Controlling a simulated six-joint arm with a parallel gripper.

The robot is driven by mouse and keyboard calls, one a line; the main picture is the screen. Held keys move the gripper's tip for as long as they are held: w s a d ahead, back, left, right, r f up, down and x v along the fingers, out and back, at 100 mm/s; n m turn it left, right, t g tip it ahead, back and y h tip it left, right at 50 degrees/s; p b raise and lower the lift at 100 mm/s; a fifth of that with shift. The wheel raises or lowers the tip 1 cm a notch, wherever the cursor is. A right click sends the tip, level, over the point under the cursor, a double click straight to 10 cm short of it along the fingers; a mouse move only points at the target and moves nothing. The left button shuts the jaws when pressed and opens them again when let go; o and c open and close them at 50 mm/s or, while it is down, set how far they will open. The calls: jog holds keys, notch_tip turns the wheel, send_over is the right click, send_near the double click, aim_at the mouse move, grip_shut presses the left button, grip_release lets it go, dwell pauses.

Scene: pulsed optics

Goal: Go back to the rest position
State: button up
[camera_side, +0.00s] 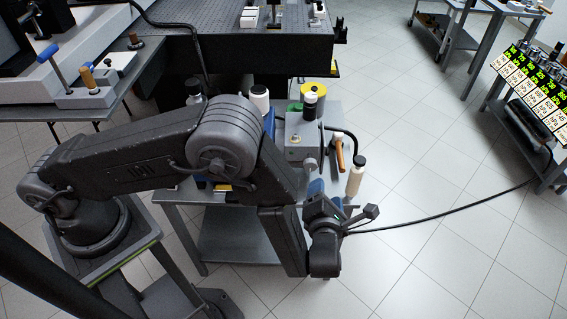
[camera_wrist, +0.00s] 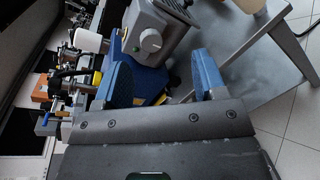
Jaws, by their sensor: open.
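My gripper (camera_wrist: 162,88) shows in the wrist view with its two blue fingers spread apart and nothing held between them. In the side view my gripper (camera_side: 328,192) is at the front right of a small grey cart, partly hidden by my own wrist. Beyond the fingers in the wrist view is a grey metal box with a round knob (camera_wrist: 150,40). The same grey box (camera_side: 298,140) stands on the cart in the side view. I cannot tell the exact gap between the fingers and the box.
The cart (camera_side: 240,238) also carries a yellow roll (camera_side: 314,90), a white bottle with a black cap (camera_side: 356,176) and an orange-handled tool (camera_side: 339,155). A dark optical table (camera_side: 230,45) stands behind. A black cable (camera_side: 440,218) crosses the open tiled floor at right.

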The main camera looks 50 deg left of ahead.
jog(key=w+r+m+h, duration=0.3)
jog(key=r+m+h, duration=0.1)
jog(key=r, duration=0.3)
jog(key=w+r+m+h, duration=0.4)
jog(key=r, duration=0.3)
jog(key=s+a+r+m+g+h, duration=0.15)
jog(key=s+r+m+h, duration=0.3)
jog(key=r+m, duration=0.65)
jog(key=s+a+r+m+g+y, duration=0.1)
jog(key=s+a+m+g, duration=0.1)
jog(key=s+a+m, duration=0.5)
jog(key=s+a+r+m+g+y, duration=0.1)
jog(key=s+a+m+g, duration=0.2)
jog(key=s+a+m, duration=0.5)
jog(key=s+a, duration=0.1)
jog(key=s, duration=0.8)
jog(key=shift+r, duration=0.35)
jog(key=shift+w, duration=0.1)
jog(key=shift+c, duration=0.3)
